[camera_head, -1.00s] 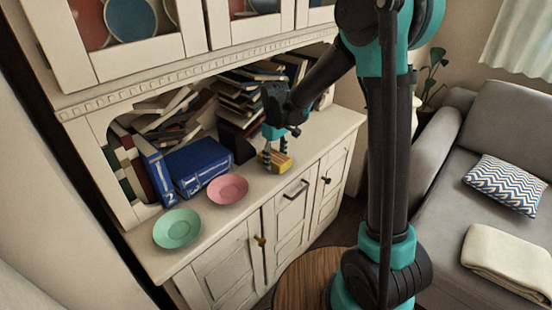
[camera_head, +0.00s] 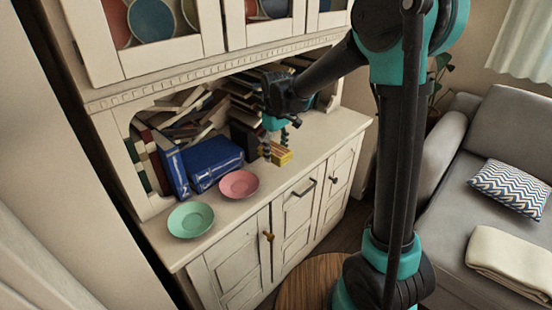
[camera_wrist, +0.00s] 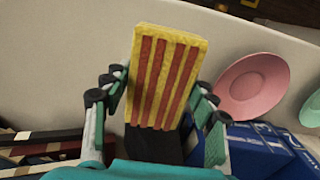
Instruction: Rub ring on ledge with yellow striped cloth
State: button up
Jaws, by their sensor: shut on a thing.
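The yellow striped cloth (camera_head: 282,155) looks like a thick yellow block with red stripes. In the wrist view the cloth (camera_wrist: 165,78) sits between the two fingers, striped face towards the camera. My gripper (camera_head: 276,146) is shut on it, at or just above the cream ledge (camera_head: 318,136) of the cabinet; I cannot tell whether the cloth touches the ledge. The gripper (camera_wrist: 157,95) also shows in the wrist view, one finger on each side of the cloth. I cannot make out a ring mark on the ledge; it may be hidden by the cloth or gripper.
A pink plate (camera_head: 239,185) and a green plate (camera_head: 190,219) lie on the ledge to the left. Blue binders (camera_head: 213,160) and piled books (camera_head: 190,118) fill the niche behind. The ledge to the right of the gripper is clear.

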jog(key=shift+r, duration=1.6)
jog(key=shift+d, duration=0.1)
